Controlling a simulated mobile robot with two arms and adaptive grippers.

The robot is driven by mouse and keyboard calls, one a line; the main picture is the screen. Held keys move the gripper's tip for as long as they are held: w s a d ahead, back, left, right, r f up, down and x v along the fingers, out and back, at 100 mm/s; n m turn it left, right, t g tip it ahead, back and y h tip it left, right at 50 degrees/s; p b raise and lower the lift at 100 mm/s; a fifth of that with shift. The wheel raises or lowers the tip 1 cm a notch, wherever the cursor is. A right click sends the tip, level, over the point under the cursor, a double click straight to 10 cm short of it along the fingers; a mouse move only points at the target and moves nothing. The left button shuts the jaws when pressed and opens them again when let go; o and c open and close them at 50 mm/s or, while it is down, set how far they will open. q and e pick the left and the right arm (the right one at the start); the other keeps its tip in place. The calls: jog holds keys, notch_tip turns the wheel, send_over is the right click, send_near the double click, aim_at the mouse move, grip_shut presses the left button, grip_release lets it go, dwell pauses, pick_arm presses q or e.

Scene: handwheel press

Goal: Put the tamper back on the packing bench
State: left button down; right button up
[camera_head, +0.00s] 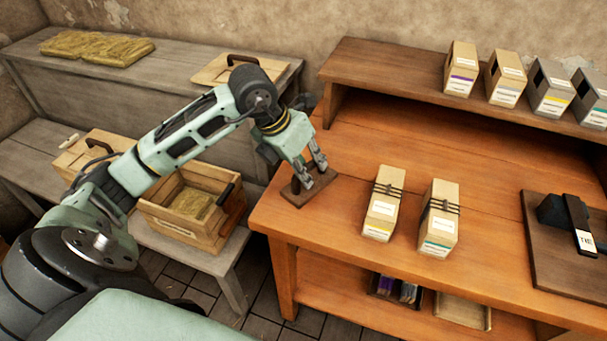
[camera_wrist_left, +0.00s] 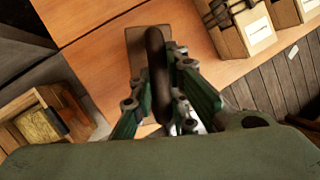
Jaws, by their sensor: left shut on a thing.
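The tamper (camera_head: 298,196) is a flat brown wooden plate with a dark upright handle. It is at the left end of the orange wooden bench (camera_head: 345,165) that I take for the packing bench. My left gripper (camera_head: 312,170) is shut on its handle, coming down from above. In the left wrist view the tamper's dark handle (camera_wrist_left: 155,48) stands between the fingers of my left gripper (camera_wrist_left: 158,85), with the plate beneath over the bench top. I cannot tell whether the plate touches the wood. My right gripper is not in view.
Two strapped cartons (camera_head: 383,208) (camera_head: 438,222) stand right of the tamper. A dark board (camera_head: 545,265) with a black tool lies farther right. Several boxes (camera_head: 505,80) stand on the raised back shelf. An open wooden box (camera_head: 190,230) sits on a grey bench at left.

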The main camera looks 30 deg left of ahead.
aim_at(310, 175)
pick_arm(q)
jog(key=shift+w+a+f, duration=0.7)
jog(key=shift+w+a, duration=0.05)
jog(key=shift+a, duration=0.25)
jog(key=shift+w+a+f, duration=0.15)
jog(key=shift+a+f, duration=0.15)
jog(key=shift+f, duration=0.05)
notch_tip(310, 175, down, 4)
jog(key=shift+r+p, duration=0.1)
jog(key=shift+p, duration=0.6)
jog(key=c, duration=2.2)
grip_release()
jog(key=shift+f, duration=0.2)
jog(key=o, duration=0.5)
jog(key=shift+r, duration=0.1)
